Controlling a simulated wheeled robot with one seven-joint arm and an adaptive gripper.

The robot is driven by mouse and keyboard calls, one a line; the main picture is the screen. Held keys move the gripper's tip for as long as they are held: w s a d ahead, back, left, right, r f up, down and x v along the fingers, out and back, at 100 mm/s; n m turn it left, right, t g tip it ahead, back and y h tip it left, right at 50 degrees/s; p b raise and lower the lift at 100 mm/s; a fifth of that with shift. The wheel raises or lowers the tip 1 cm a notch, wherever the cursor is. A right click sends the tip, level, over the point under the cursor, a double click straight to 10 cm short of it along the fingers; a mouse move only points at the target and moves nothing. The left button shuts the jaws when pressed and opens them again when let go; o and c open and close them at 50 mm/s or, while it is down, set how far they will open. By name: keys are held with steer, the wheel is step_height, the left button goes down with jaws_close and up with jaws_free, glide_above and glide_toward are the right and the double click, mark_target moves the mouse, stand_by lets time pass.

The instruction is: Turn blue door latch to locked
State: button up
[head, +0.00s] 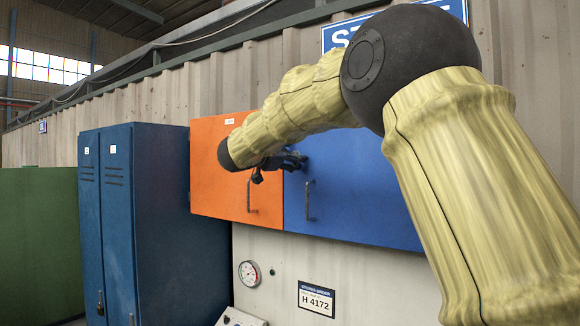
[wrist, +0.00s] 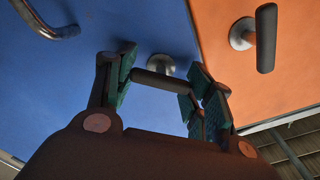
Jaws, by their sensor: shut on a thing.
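The blue door (head: 350,190) is closed in the head view; it also fills the left of the wrist view (wrist: 60,85). Its latch (wrist: 158,80) is a dark bar on a round metal base. In the wrist view the bar lies nearly crosswise, slightly tilted, between my fingers. My gripper (wrist: 165,88) is shut on this latch, with green finger pads at both ends of the bar. In the head view my gripper (head: 285,162) is at the blue door's upper left, and it hides the latch there.
The orange door (head: 215,170) adjoins on the left, with its own latch (wrist: 265,38) close beside my gripper. The blue door's pull handle (head: 309,201) is lower down. A dark blue locker (head: 160,220) stands left. A gauge (head: 249,273) is below.

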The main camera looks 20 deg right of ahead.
steer(key=m+b, duration=0.5)
steer(key=shift+f+m, duration=0.3)
steer(key=shift+f, duration=0.1)
steer(key=m+b, duration=0.3)
steer(key=b, duration=0.1)
steer(key=shift+r+m, duration=0.15)
steer(key=shift+m, duration=0.15)
steer(key=o, duration=1)
steer(key=shift+o, duration=0.2)
steer(key=shift+s+r, duration=0.1)
steer(key=v, duration=1.1)
steer(key=shift+s+a, duration=0.25)
steer(key=shift+a, duration=0.1)
